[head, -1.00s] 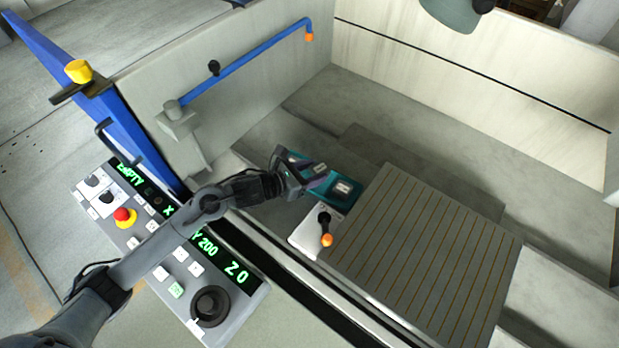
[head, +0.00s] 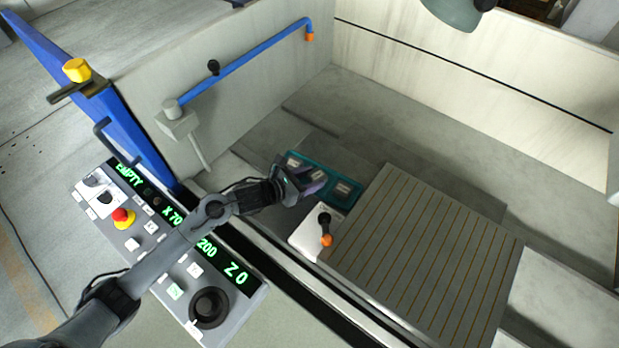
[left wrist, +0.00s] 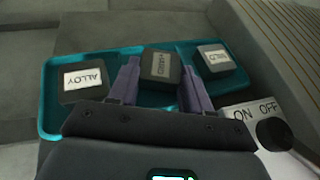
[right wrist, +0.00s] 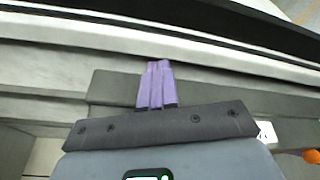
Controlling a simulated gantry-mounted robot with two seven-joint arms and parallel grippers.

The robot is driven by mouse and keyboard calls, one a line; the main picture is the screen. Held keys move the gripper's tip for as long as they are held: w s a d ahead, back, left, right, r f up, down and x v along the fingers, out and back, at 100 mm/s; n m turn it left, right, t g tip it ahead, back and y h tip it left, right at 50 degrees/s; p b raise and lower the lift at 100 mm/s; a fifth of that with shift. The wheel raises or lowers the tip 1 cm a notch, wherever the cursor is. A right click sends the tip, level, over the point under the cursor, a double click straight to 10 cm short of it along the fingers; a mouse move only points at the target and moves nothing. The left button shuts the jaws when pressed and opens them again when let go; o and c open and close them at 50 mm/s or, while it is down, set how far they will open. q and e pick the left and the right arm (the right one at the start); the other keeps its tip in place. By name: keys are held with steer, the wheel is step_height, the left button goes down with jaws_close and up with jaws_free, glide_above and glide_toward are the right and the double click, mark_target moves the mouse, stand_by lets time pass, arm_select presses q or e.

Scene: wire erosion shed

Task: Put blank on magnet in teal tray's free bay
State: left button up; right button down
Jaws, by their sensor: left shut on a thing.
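The teal tray (head: 327,201) lies left of the ribbed magnet plate (head: 425,260), whose top is bare. In the left wrist view, the tray (left wrist: 50,130) has a dark block labelled ALLOY (left wrist: 84,80) at its left end and one that seems to read MILD (left wrist: 215,60) at its right end. My left gripper (head: 306,190) is at the tray; in the left wrist view its purple fingers (left wrist: 163,80) are shut on the dark blank (left wrist: 160,62), at the middle bay. I cannot tell whether the blank touches the tray floor. My right gripper (right wrist: 156,68) is shut and empty.
A control panel (head: 165,235) is below my left arm. A blue pipe (head: 245,62) runs along the wall behind.

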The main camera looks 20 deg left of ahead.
arm_select(q)
steer(key=o, duration=1)
steer(key=shift+f, duration=0.1)
arm_select(e)
steer(key=shift+f, duration=0.1)
arm_select(q)
steer(key=shift+o, duration=0.2)
steer(key=shift+r+p, duration=0.25)
steer(key=shift+p, duration=0.05)
steer(key=shift+s+a, duration=0.25)
steer(key=shift+s, duration=0.05)
arm_select(e)
steer(key=shift+r, duration=0.3)
arm_select(q)
steer(key=v, duration=0.9)
steer(key=shift+s+a+r+p, duration=0.15)
steer(key=shift+s+p, duration=0.2)
steer(key=shift+p, duration=0.05)
steer(key=shift+s+a+r, duration=0.3)
steer(key=shift+s+r, duration=0.05)
steer(key=shift+s, duration=0.25)
arm_select(e)
steer(key=shift+r, duration=0.45)
